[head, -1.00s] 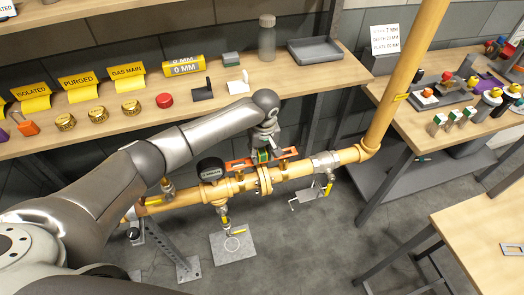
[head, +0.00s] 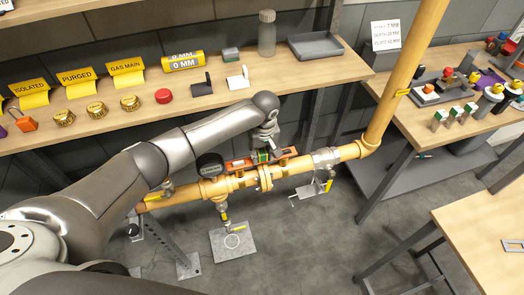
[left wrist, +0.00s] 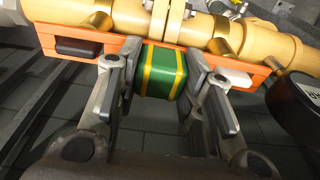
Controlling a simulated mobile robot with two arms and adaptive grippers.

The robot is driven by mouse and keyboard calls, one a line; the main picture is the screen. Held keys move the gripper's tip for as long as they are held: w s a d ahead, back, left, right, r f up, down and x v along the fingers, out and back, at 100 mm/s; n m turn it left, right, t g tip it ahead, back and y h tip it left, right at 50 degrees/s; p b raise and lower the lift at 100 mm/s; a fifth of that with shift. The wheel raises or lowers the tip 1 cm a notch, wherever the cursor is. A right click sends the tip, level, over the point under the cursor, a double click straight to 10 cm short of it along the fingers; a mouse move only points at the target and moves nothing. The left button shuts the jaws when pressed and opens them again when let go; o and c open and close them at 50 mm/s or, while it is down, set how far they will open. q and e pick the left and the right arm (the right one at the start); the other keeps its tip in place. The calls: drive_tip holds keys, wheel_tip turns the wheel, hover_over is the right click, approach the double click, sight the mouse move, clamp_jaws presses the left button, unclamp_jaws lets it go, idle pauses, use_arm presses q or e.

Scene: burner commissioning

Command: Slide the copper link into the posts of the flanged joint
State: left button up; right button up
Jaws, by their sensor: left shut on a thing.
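The copper link is an orange bar (head: 240,163) with a green-and-yellow striped middle block (left wrist: 163,72). My left gripper (head: 263,155) is shut on that block, one finger on each side in the left wrist view. The bar runs along the yellow pipe, close by the flanged joint (head: 265,178). In the left wrist view, brass posts (left wrist: 230,34) and (left wrist: 281,57) stand by the bar on the pipe side. I cannot tell whether the bar is seated in them. My right gripper is not in view.
A black round gauge (head: 210,165) stands on the pipe just left of the joint. A valve (head: 325,160) is on the pipe to the right. The shelf (head: 225,105) behind holds tags, caps and a tray. A vertical yellow pipe (head: 405,75) rises at the right.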

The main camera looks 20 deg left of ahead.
use_arm(q)
drive_tip(key=shift+f, duration=0.65)
drive_tip(key=o, duration=1.2)
